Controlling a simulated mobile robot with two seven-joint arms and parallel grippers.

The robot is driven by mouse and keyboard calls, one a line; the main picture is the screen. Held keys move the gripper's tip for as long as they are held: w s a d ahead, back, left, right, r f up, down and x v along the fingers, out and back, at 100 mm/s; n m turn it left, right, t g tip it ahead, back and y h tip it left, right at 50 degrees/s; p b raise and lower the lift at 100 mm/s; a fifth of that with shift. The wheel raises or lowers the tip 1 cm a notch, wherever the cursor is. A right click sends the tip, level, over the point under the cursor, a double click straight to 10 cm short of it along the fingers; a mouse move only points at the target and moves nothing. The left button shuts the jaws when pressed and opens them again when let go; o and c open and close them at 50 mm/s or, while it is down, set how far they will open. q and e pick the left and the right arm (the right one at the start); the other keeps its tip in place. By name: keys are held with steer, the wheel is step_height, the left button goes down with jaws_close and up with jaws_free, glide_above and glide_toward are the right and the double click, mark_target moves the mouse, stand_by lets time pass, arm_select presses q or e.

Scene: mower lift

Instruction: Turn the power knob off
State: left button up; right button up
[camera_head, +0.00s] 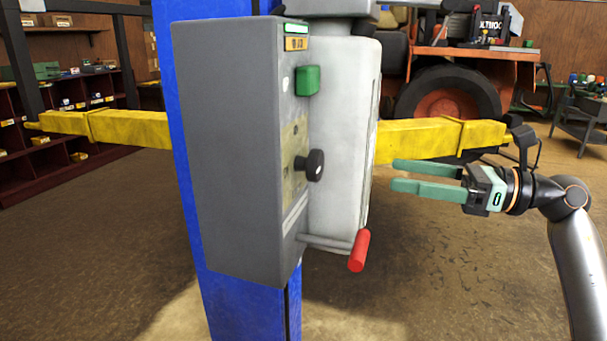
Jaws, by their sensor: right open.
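The black power knob (315,165) sticks out from the right-facing panel of a grey control box (235,150). A green button (307,81) sits above it, and a lever with a red handle (359,251) sticks out below it. The knob's exact setting is too small to tell. My right gripper (393,175) is to the right of the knob, apart from it, with its green fingers open and pointing left. Nothing is between the fingers. My left gripper is not in view.
The box is mounted on a blue post (240,312). Yellow lift arms (430,138) extend to both sides, one just behind my right gripper. A red tractor (460,75) stands behind.

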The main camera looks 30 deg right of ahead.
mark_target(321, 163)
steer(key=p+x, duration=0.3)
steer(key=x, duration=0.7)
steer(key=shift+w+a+r, duration=0.1)
steer(key=shift+w+a, duration=0.1)
steer(key=shift+w, duration=0.05)
steer(key=shift+w+a, duration=0.35)
steer(key=shift+w, duration=0.1)
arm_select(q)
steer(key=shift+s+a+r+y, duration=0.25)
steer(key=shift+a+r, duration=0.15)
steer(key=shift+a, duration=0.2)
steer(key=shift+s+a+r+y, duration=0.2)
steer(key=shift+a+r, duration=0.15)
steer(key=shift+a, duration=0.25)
arm_select(e)
steer(key=shift+w+a, duration=0.15)
steer(key=shift+c, duration=0.3)
steer(key=c, duration=1.3)
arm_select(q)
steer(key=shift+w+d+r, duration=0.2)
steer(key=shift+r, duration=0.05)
